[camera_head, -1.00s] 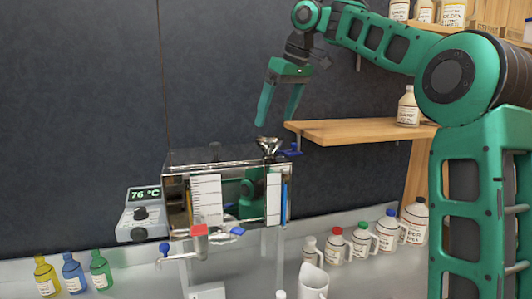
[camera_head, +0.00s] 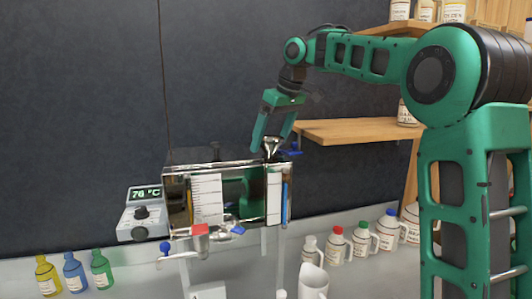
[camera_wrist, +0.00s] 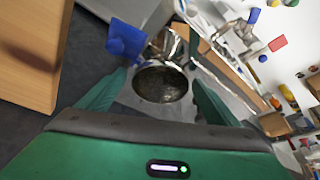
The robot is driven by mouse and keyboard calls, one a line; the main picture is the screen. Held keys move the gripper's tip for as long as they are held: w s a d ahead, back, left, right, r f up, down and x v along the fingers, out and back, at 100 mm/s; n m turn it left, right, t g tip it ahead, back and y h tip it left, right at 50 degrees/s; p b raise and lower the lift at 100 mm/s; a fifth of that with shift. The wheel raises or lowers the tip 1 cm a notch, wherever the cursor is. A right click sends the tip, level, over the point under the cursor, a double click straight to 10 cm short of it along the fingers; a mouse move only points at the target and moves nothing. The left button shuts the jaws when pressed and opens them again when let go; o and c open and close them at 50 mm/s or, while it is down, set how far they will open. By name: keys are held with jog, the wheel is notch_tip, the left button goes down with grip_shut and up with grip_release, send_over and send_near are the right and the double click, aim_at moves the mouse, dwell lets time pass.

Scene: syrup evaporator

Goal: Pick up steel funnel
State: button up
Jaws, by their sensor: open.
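The steel funnel (camera_head: 270,147) stands at the top right edge of the shiny evaporator box (camera_head: 220,168) in the head view. In the wrist view its dark round mouth (camera_wrist: 161,84) lies between my two green fingers. My gripper (camera_head: 268,143) is open and points down over the funnel, with its fingertips at about the funnel's height, one on each side. In the wrist view my gripper (camera_wrist: 160,88) shows a gap between each finger and the funnel's rim. Whether either finger touches the funnel cannot be told.
A blue valve handle (camera_head: 291,152) is just right of the funnel; it also shows in the wrist view (camera_wrist: 126,40). A wooden shelf (camera_head: 355,131) is close on the right. A temperature display (camera_head: 145,193) and several bottles stand around the evaporator.

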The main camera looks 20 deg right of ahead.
jog(key=shift+w+a+f, duration=0.1)
jog(key=shift+w+f, duration=0.15)
jog(key=shift+f, duration=0.35)
jog(key=c, duration=1.1)
